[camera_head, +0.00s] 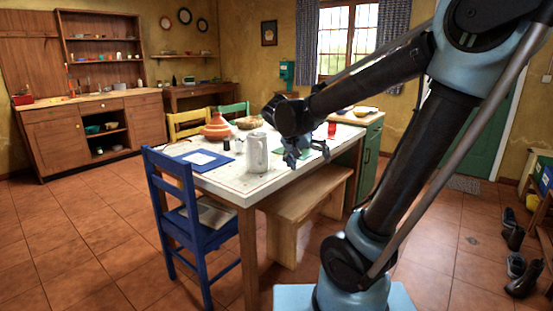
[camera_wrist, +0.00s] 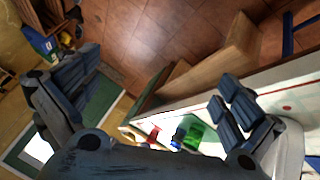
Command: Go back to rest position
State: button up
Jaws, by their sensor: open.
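My gripper (camera_head: 305,152) hangs over the right part of the white-topped table (camera_head: 248,190) in the head view, at the end of my bent arm. Its two fingers stand wide apart in the wrist view (camera_wrist: 155,92), with nothing between them. A grey canister (camera_head: 257,153) stands upright on the table, left of my gripper and apart from it. A red cup (camera_head: 331,130) stands beyond the gripper on the right. The wrist view shows a green glass-like object (camera_wrist: 195,135) near the right finger. My arm hides part of the table's right side.
A wooden bench (camera_head: 300,205) stands along the table's right side. A blue chair (camera_head: 205,225) is at the near left. A terracotta pot (camera_head: 217,127) and a blue mat (camera_head: 205,160) are on the table. Shoes (camera_head: 514,236) lie at the far right. The tiled floor at left is clear.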

jog(key=s+d+f+n+g+y, duration=0.1)
jog(key=s+d+f+y, duration=0.2)
jog(key=s+f, duration=0.4)
jog(key=s+d+f+n+g+y, duration=0.1)
jog(key=s+f, duration=0.5)
jog(key=s, duration=0.7)
jog(key=d+n+y, duration=0.1)
jog(key=d+y, duration=0.1)
jog(key=d, duration=0.1)
jog(key=shift+f+n, duration=0.3)
jog(key=shift+f, duration=0.05)
jog(key=shift+w+f, duration=0.2)
jog(key=shift+w, duration=0.2)
